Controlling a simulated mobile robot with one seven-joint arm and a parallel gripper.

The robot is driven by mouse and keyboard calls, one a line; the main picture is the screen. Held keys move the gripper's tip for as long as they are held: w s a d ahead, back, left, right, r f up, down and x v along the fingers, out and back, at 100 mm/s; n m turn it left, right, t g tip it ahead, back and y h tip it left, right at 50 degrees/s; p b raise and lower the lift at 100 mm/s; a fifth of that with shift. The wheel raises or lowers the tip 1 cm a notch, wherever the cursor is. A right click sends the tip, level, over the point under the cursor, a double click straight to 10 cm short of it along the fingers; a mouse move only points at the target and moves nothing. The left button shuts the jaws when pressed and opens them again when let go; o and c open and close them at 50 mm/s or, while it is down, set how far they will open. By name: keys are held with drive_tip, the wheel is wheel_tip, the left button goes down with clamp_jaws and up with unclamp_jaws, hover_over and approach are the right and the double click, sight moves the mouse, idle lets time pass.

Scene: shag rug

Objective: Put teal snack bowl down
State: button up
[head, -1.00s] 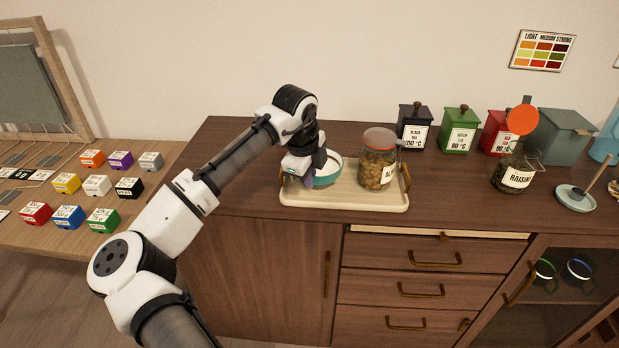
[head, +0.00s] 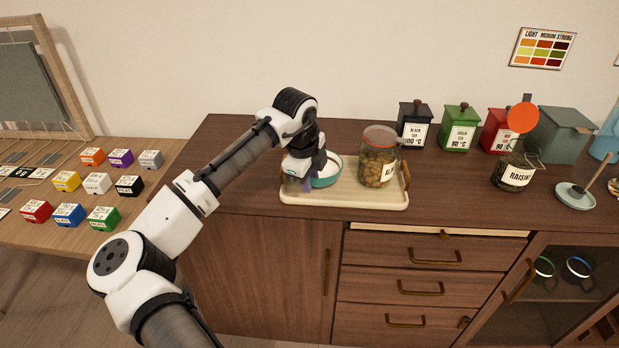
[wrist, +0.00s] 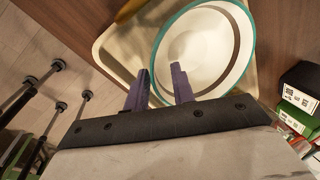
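The teal snack bowl (head: 327,178), teal outside with a white inside, sits level on the left part of a cream tray (head: 345,201). In the wrist view, the bowl (wrist: 222,68) fills the upper middle, over the tray (wrist: 112,62). My gripper (head: 304,184) is at the bowl's left side. In the wrist view, the purple fingers of my gripper (wrist: 159,78) stand apart across the rim, one over the bowl's inside and one outside it. A gap shows between the fingers and the rim. The bowl's left side is partly hidden by my gripper in the head view.
Black (head: 414,130), green (head: 460,132) and red (head: 497,132) canisters and a raisin jar (head: 513,174) stand farther right. The cabinet top left of the tray is clear.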

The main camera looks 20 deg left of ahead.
drive_tip(key=b+v, duration=0.1)
drive_tip(key=v, duration=1.1)
drive_tip(key=shift+b, duration=0.4)
